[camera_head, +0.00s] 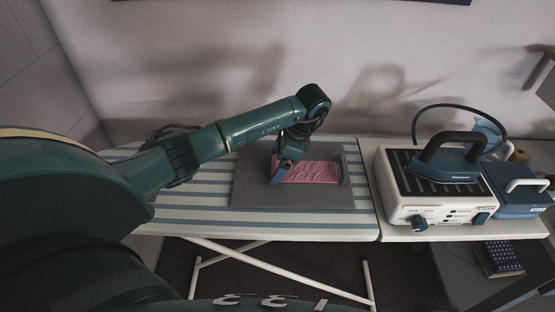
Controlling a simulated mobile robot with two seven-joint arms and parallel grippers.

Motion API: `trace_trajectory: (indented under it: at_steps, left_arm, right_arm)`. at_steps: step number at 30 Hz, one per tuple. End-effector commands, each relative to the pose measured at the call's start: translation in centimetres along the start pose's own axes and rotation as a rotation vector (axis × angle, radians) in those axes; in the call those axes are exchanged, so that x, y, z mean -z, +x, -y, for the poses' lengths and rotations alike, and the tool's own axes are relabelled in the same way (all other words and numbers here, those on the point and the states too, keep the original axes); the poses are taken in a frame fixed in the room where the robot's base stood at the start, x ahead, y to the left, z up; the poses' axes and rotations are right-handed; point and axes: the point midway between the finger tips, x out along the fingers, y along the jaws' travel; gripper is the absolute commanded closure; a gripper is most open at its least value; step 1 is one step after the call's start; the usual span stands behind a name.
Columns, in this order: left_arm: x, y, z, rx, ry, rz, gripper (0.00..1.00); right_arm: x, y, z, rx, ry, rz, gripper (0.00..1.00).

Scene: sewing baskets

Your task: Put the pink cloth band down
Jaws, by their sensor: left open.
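The pink cloth band (314,172) lies flat on a dark grey mat (320,199) on the striped ironing board (195,205). Its surface looks wrinkled. My left gripper (279,174) points down at the band's left end, with its fingers open. The gripper covers part of that end, and I cannot tell whether the fingers touch the cloth. A thin grey upright piece stands at the band's right end. My right gripper is not in view.
A white steam station (433,207) with an iron (447,160) on top stands to the right of the mat, its dark hose arching behind. A blue tank (519,187) sits beside it. The striped board is clear left of the mat. A wall rises close behind.

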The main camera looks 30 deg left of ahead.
Motion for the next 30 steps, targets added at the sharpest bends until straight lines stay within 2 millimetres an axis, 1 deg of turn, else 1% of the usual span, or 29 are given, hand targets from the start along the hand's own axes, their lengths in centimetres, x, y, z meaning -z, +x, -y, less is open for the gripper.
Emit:
trace_trajectory:
  at_steps: [4, 7, 8, 12, 15, 19, 24, 30]
  left_arm:
    - [-0.1, -0.6, 0.1, 0.002, 0.000, -0.001, 0.11]
    - [-0.1, -1.9, 0.1, 0.003, -0.001, -0.002, 0.11]
    - [-0.1, -2.5, 0.1, 0.004, -0.001, -0.002, 0.11]
    - [-0.3, -6.0, 0.2, 0.006, -0.002, -0.001, 0.11]
    - [-0.3, -8.1, 0.2, 0.006, -0.001, -0.002, 0.11]
    - [-0.2, -10.3, 0.1, 0.005, -0.002, -0.001, 0.11]
    - [-0.1, -11.8, 0.1, 0.002, -0.001, -0.001, 0.11]
    - [-0.1, -12.2, 0.0, 0.000, -0.001, -0.001, 0.11]
  right_arm:
    - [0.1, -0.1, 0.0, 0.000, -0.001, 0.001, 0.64]
    - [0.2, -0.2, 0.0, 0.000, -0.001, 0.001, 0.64]
    - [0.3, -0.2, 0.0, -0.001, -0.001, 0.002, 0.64]
    - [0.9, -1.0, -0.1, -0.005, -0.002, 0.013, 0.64]
    - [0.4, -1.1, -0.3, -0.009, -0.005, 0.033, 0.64]
    - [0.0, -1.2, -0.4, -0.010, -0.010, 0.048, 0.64]
    - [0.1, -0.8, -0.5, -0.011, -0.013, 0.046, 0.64]
    - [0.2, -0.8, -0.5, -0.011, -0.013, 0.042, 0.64]
